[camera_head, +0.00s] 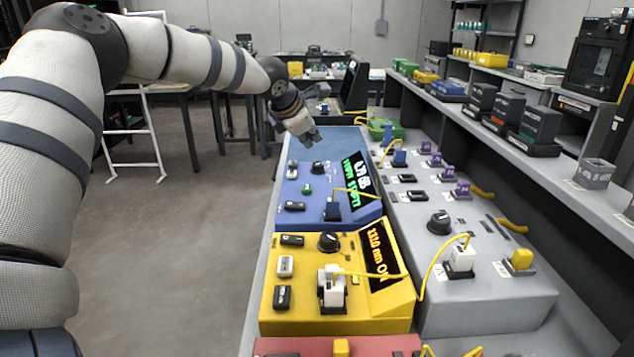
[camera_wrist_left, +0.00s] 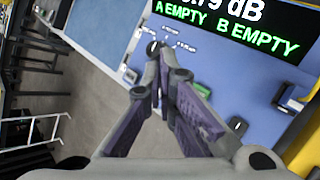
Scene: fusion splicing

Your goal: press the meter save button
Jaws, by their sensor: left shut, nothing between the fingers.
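Which one is the save button I cannot read. My left gripper (camera_head: 309,137) is shut and empty, above the meter's far end. In the left wrist view the shut fingertips (camera_wrist_left: 158,50) point at the blue panel (camera_wrist_left: 215,62), near small labels; contact is unclear, and the fingers hide part of the panel.
A yellow box (camera_head: 312,308) with an orange-lit display stands nearer, a red box (camera_head: 300,346) at the bottom edge. A long grey panel (camera_head: 490,305) with plugs and yellow cables lies to the right. Open floor (camera_head: 180,240) is on the left.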

